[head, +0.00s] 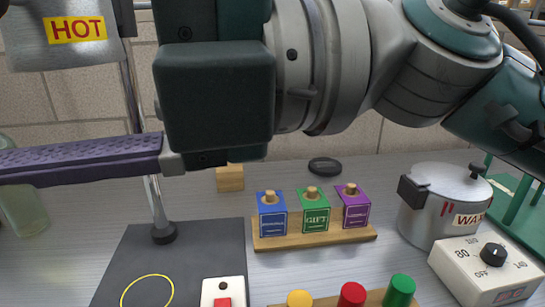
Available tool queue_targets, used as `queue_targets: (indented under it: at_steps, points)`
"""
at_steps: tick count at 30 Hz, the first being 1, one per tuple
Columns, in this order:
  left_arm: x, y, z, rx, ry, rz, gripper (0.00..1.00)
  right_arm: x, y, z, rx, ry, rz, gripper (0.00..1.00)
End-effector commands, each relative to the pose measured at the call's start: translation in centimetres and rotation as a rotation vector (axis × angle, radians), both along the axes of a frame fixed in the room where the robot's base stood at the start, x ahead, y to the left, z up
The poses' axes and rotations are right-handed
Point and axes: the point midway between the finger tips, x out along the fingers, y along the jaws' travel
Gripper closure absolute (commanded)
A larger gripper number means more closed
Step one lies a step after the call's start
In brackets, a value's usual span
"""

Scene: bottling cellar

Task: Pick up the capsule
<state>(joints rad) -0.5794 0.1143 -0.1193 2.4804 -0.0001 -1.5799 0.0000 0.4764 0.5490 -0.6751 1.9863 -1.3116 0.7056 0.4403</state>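Three coloured cylinders stand in a wooden rack (328,303) at the bottom edge: yellow (300,298), red (352,294) and green (400,290). Their lower parts are cut off. They may be capsules, but I cannot tell which one, if any, is the capsule. My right arm crosses the top from the right, close to the camera. Its dark teal hand ends in what looks like a long purple ribbed finger of my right gripper (80,158), reaching left out of frame. Only one finger shows, and no held object is visible. My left gripper is not in view.
A grey HOT device (72,32) hangs on a metal stand over a dark mat (195,250). A green bottle (24,208) stands left. Stamps in a wooden rack (315,236), a wax pot (428,228) and a dial box (485,270) occupy the middle and right.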

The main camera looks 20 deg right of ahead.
Motion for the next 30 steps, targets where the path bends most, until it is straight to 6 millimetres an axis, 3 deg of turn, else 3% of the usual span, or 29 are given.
queue_targets:
  at_steps: [1, 3, 5, 6, 8, 9, 12, 15, 18, 30]
  points:
    - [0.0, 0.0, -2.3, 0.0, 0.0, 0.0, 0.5, -0.1, -0.8, -5.3, -0.198, -0.049, 0.068, 0.18]
    - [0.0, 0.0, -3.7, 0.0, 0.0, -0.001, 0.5, 0.1, -3.5, -11.3, -0.491, -0.077, 0.14, 0.18]
    - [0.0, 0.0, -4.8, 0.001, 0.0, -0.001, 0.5, 0.9, -7.2, -15.5, -0.734, -0.076, 0.167, 0.18]
    - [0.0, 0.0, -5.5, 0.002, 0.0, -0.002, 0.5, 1.5, -10.0, -17.7, -0.887, -0.063, 0.172, 0.18]
    - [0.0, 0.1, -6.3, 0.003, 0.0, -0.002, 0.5, 2.5, -14.2, -19.9, -1.09, -0.031, 0.161, 0.18]
    - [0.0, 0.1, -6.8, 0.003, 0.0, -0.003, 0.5, 3.0, -16.9, -20.7, -1.207, -0.005, 0.146, 0.18]
    - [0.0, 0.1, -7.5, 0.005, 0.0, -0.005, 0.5, 3.7, -22.0, -21.4, -1.417, 0.061, 0.104, 0.18]
    - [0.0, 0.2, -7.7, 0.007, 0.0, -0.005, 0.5, 3.8, -24.8, -21.4, -1.525, 0.105, 0.076, 0.18]
    - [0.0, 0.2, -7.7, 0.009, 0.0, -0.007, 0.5, 3.8, -25.6, -22.3, -1.558, 0.123, 0.069, 0.18]
    - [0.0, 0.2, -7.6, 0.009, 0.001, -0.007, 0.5, 3.6, -25.8, -27.1, -1.554, 0.122, 0.073, 0.18]
